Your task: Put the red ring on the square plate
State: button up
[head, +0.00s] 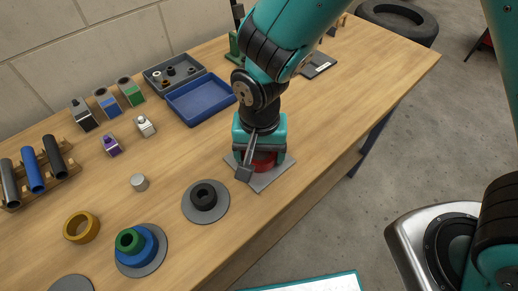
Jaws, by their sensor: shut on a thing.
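My gripper (259,162) points down over the square plate (262,184), a grey plate near the table's front edge. It is shut on the red ring (264,162), which shows partly between the fingers just above or on the plate. I cannot tell whether the ring touches the plate. The plate's corners show around the gripper; its middle is hidden by the gripper and ring.
A round grey plate with a black ring (203,196) lies left of the square plate. A green and blue ring stack (148,245) and a yellow ring (81,228) are further left. A blue tray (201,99) stands behind. The table is clear to the right.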

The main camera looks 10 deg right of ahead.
jog(key=shift+f, duration=0.1)
jog(key=o, duration=1)
jog(key=shift+c, duration=0.2)
notch_tip(320, 180, up, 12)
jog(key=s+d+r+n+y, duration=0.4)
jog(key=s+d+r+n, duration=0.4)
jog(key=s+d+n, duration=0.1)
jog(key=shift+s+d, duration=0.35)
jog(key=shift+s, duration=0.35)
jog(key=shift+r, duration=0.1)
